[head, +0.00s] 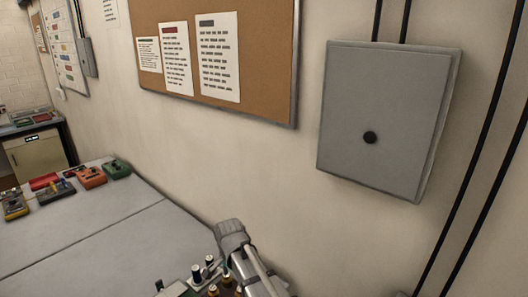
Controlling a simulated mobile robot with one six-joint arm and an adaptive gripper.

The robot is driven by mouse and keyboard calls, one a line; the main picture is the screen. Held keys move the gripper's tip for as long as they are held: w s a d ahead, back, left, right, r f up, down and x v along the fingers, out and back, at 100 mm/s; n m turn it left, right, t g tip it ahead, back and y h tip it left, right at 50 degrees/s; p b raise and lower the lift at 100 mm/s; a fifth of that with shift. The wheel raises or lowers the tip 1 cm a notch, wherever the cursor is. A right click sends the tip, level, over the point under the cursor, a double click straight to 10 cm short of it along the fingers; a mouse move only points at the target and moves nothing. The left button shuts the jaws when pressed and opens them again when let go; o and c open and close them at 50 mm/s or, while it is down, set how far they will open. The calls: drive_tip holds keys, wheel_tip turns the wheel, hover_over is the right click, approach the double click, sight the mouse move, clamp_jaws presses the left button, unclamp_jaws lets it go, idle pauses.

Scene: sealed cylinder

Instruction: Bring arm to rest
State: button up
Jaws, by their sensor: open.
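My gripper does not show in the head view. At the bottom centre a grey piece with a rounded, ribbed end and a pale rod is cut off by the frame edge. I cannot tell whether it belongs to my arm. No sealed cylinder can be made out.
Small capped parts (212,268) crowd the bottom edge. A grey wall box (385,100) and a corkboard (270,60) hang on the wall.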

drive_tip(key=s+d+f+n+b, duration=0.1)
drive_tip(key=s+d+n, duration=0.2)
drive_tip(key=d, duration=1)
drive_tip(key=s+d+f+n+b, duration=0.1)
drive_tip(key=s+d+n, duration=0.2)
drive_tip(key=d, duration=1.1)
drive_tip(key=shift+s+n, duration=0.35)
drive_tip(key=shift+n, duration=0.55)
drive_tip(key=shift+a, duration=0.1)
